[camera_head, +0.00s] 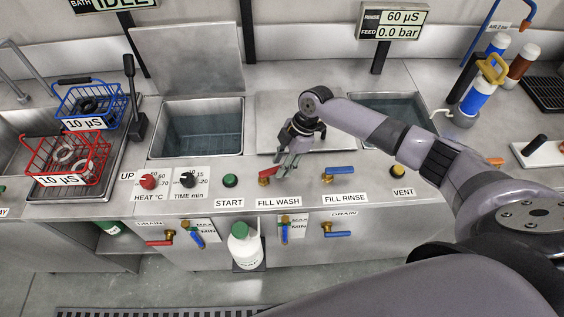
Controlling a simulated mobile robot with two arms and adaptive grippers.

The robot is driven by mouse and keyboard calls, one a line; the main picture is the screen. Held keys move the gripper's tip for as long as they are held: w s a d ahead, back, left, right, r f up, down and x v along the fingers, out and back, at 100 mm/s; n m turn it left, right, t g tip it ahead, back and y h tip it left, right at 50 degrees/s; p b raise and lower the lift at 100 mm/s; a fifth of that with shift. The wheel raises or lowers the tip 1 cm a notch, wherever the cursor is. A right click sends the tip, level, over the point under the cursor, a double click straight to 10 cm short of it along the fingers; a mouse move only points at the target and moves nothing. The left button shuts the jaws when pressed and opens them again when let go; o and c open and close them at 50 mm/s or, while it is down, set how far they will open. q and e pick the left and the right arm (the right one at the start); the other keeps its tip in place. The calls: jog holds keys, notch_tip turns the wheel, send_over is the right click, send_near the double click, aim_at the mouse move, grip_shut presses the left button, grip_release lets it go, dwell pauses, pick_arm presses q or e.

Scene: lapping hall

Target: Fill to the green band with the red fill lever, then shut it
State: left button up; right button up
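The red fill lever (267,173) sits on the front panel above the FILL WASH label (278,201). Part of it is hidden behind my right gripper (286,172). The gripper's grey fingers point down right beside the lever. I cannot tell whether they touch it or how far apart they are. A sight gauge with a MAX/MIN plate (285,229) is on the panel below the label. Its level and green band are too small to read. The left basin (197,127) holds water. My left gripper is not in view.
A blue FILL RINSE lever (340,170) is to the right, and a green START button (230,181) to the left. Red (66,157) and blue (90,101) baskets stand at the left. A white bottle (243,246) stands below the panel. Drain levers (159,242) are lower on the front.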

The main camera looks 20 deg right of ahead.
jog(key=shift+o, duration=0.3)
jog(key=v, duration=1.2)
jog(key=shift+a, duration=0.1)
dwell(0.6)
